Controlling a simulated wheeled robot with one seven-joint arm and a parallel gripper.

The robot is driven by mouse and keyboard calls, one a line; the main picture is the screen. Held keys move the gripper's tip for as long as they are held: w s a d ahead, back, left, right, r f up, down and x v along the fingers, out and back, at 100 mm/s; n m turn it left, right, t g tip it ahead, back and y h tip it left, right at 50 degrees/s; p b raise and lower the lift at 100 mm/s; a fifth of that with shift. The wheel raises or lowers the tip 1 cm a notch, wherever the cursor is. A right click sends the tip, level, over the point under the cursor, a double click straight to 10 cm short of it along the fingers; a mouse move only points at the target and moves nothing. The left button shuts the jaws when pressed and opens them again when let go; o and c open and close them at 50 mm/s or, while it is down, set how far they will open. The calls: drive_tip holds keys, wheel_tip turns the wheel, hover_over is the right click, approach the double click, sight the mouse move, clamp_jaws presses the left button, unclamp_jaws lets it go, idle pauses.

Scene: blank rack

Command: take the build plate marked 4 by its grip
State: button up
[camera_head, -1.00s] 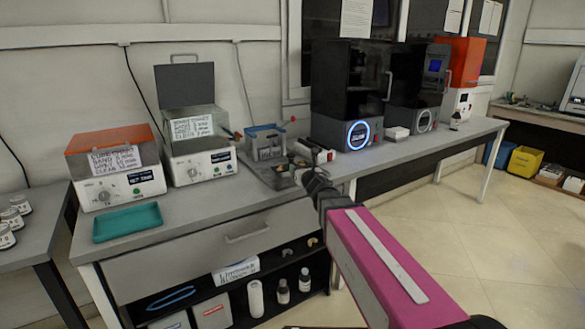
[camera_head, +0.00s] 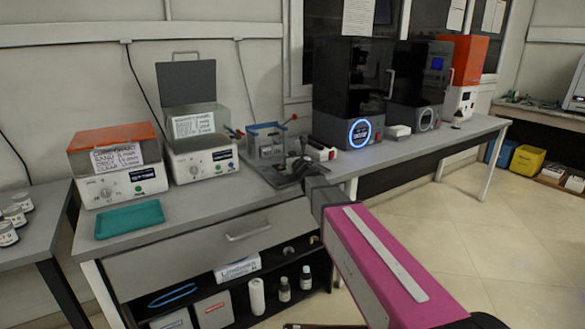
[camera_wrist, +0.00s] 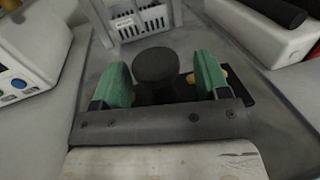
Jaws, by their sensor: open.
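A dark round knob (camera_wrist: 157,66), which looks like the grip of a build plate, stands between my gripper's green fingers in the wrist view. My gripper (camera_wrist: 164,76) is open, with one finger on each side of the knob. I cannot tell whether either finger touches it. The plate under the knob is mostly hidden by my gripper, and no number 4 can be read. In the head view my gripper (camera_head: 299,168) is over the grey tray on the bench, small and dark, and covers what lies there.
White-and-black items (camera_head: 320,152) lie to the right. A labelled machine (camera_head: 200,150) stands left. A teal tray (camera_head: 129,220) is at the front left.

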drive_tip(key=c, duration=1.2)
drive_tip(key=shift+r, duration=0.1)
